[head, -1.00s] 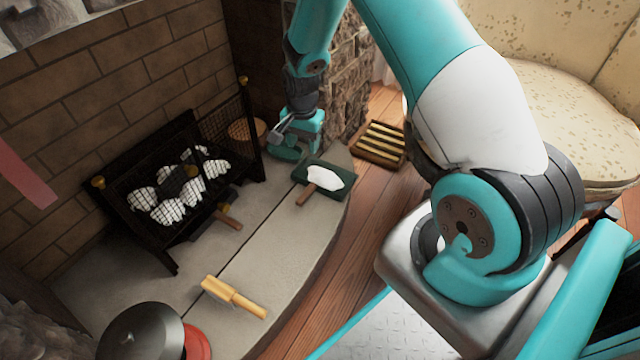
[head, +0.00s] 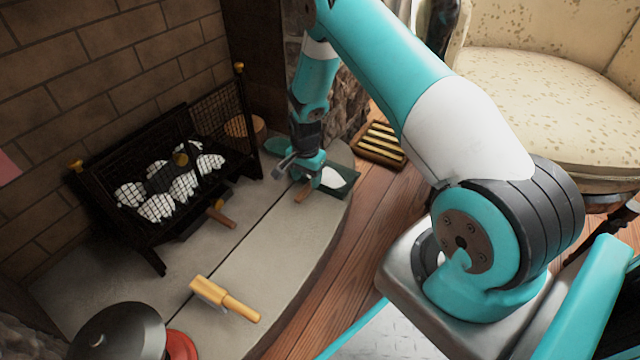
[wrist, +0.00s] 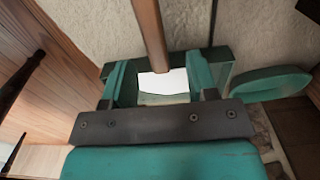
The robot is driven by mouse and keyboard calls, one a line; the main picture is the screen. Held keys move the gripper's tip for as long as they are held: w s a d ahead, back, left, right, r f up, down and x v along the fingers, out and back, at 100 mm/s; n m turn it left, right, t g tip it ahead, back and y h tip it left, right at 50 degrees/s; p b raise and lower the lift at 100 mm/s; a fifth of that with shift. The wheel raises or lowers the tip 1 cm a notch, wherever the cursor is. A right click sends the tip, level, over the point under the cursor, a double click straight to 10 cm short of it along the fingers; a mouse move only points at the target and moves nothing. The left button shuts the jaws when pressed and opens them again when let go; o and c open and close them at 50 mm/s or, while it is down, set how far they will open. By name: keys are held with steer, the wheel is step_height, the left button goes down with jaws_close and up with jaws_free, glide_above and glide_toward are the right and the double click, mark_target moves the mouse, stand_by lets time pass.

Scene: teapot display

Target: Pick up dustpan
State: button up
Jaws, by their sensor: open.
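The dustpan (head: 347,183) is a dark green pan with a pale white patch and a short brown wooden handle. It lies on the pale stone hearth near its curved edge. My gripper (head: 298,176) is over its handle side and hides part of it in the head view. In the wrist view, my gripper (wrist: 160,78) has its two teal fingers apart, with the white part of the dustpan (wrist: 163,84) showing between them. The brown handle runs to the top of that view. My gripper is open; I cannot tell whether it touches the dustpan.
A green oval thing (wrist: 270,83) lies beside the dustpan. A black fire grate (head: 165,190) stands against the brick wall. A yellow-handled brush (head: 225,299) and a dark round pot (head: 118,332) are nearer. A slatted tray (head: 381,144) lies on the wooden floor.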

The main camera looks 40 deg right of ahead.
mark_target(309, 185)
steer(key=f+b, duration=0.4)
steer(key=f, duration=0.1)
steer(key=shift+d+f, duration=0.1)
steer(key=shift+d, duration=0.15)
jaws_close()
